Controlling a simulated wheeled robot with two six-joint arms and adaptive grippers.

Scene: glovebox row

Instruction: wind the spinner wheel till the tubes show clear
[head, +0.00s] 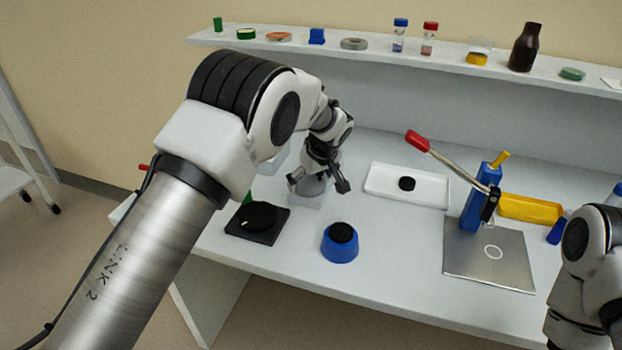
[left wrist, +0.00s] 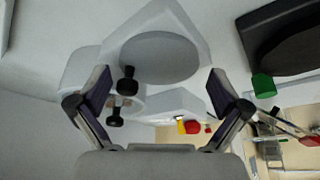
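A grey round disc on a pale base (head: 305,201), which looks like the spinner, stands on the bench behind the black dial plate. In the left wrist view the disc (left wrist: 160,57) shows large, with two black knobs (left wrist: 127,84) near it. My left gripper (head: 318,186) is over this device, fingers spread and pointing down. In the left wrist view the fingers (left wrist: 160,92) are wide apart with nothing clamped between them. I see no tubes in the device; my arm hides part of it. Only a link of my right arm shows; its gripper is out of view.
A black plate with a round dial (head: 258,222) and a blue round pot (head: 341,246) are in front. A white tray (head: 420,195) and a blue lever press (head: 478,205) stand to the right. Capped vials (head: 399,38) stand on the shelf.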

